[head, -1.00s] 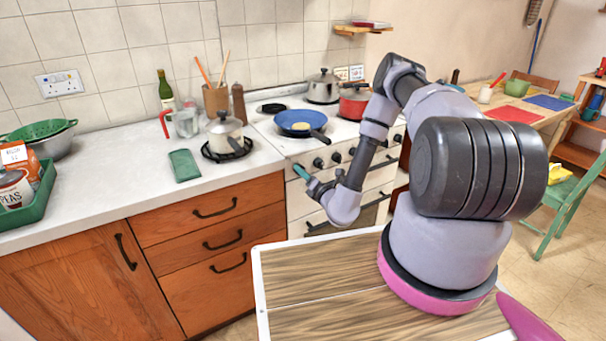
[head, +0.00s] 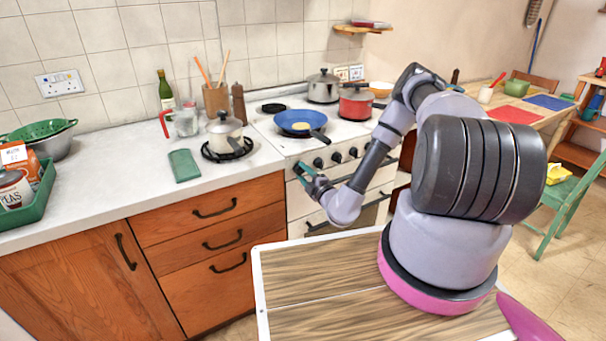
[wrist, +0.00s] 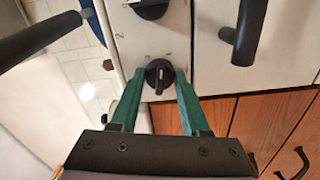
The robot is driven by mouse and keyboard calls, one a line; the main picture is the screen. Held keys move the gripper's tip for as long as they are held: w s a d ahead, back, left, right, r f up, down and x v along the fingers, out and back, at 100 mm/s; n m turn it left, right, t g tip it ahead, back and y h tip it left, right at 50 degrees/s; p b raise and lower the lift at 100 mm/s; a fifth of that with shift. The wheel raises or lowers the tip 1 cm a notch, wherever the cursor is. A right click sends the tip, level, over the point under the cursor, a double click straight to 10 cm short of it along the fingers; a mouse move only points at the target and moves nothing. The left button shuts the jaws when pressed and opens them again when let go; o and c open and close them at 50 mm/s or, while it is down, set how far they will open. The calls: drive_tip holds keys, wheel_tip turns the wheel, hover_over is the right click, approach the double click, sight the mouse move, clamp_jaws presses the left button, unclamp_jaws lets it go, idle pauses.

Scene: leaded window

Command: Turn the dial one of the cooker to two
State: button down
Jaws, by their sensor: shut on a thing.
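The white cooker (head: 290,145) has a row of black dials along its front. The leftmost one, dial one (wrist: 160,76), is between my green fingertips in the wrist view. My gripper (wrist: 159,72) is shut on it. A pale pointer line shows on the dial's face, with small faint marks on the panel around it; I cannot read its setting. In the head view my gripper (head: 301,171) is at the left end of the panel and mostly hides this dial. The neighbouring dial (head: 318,162) shows just right of it.
A blue frying pan (head: 290,118), a red pot (head: 356,104) and a steel pot (head: 323,88) stand on the hob. A lidded pot (head: 225,133) is on the worktop to the left. Black bar handles (wrist: 250,30) stick out near my gripper.

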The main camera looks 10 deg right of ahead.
drive_tip(key=shift+s+f+m, duration=0.1)
drive_tip(key=shift+m, duration=1.5)
drive_tip(key=shift+c, duration=1.9)
unclamp_jaws()
drive_tip(key=v, duration=1)
drive_tip(key=shift+s, duration=0.35)
drive_tip(key=shift+d, duration=0.1)
